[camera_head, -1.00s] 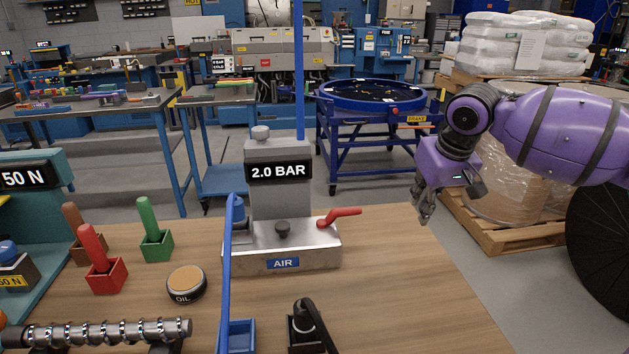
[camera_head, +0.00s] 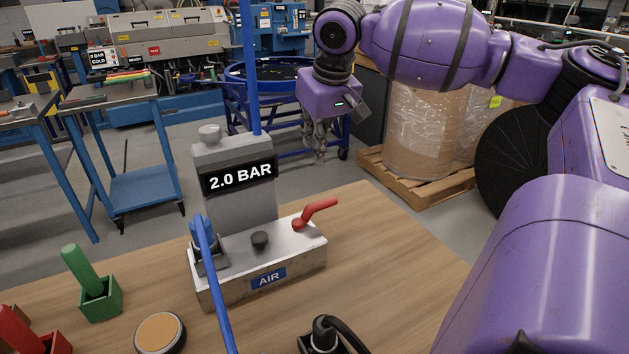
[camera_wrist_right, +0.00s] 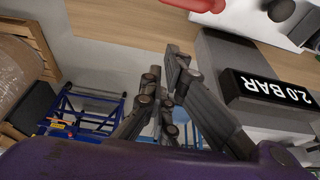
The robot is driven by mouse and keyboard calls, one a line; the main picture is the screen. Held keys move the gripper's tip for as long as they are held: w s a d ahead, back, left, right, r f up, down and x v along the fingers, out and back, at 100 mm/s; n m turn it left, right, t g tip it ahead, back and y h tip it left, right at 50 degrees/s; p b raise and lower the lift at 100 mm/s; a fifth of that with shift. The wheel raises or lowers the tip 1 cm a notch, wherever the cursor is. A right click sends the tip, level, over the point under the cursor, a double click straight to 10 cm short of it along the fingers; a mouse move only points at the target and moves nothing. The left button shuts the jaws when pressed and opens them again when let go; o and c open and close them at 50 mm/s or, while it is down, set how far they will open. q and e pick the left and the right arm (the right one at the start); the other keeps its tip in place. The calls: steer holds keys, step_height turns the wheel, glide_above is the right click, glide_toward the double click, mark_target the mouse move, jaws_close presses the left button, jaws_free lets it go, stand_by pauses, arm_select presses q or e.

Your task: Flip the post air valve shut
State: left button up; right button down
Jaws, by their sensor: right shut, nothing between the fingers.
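The air post (camera_head: 235,190) stands on the wooden bench with a display reading 2.0 BAR (camera_head: 238,175) and a blue AIR label (camera_head: 268,279). Its red valve lever (camera_head: 318,212) is at the right end of the base top, pointing right and tilted up. The red lever also shows at the top of the right wrist view (camera_wrist_right: 195,4). My right gripper (camera_head: 320,152) is shut and empty, hanging above and behind the lever, apart from it. In the right wrist view its fingers (camera_wrist_right: 172,75) point up beside the post. My left gripper is not in view.
A blue hose (camera_head: 213,285) rises in front of the post's left side. A green-handled tool (camera_head: 85,270) in its block and an oil tin (camera_head: 160,333) are front left. A black cabled piece (camera_head: 325,335) is at the front. The bench right of the post is clear.

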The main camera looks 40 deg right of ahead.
mark_target(316, 211)
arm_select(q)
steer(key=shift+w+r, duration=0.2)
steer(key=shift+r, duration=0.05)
arm_select(e)
step_height(316, 211, down, 9)
steer(key=shift+s+a, duration=0.2)
steer(key=shift+s, duration=0.15)
stand_by(0.5)
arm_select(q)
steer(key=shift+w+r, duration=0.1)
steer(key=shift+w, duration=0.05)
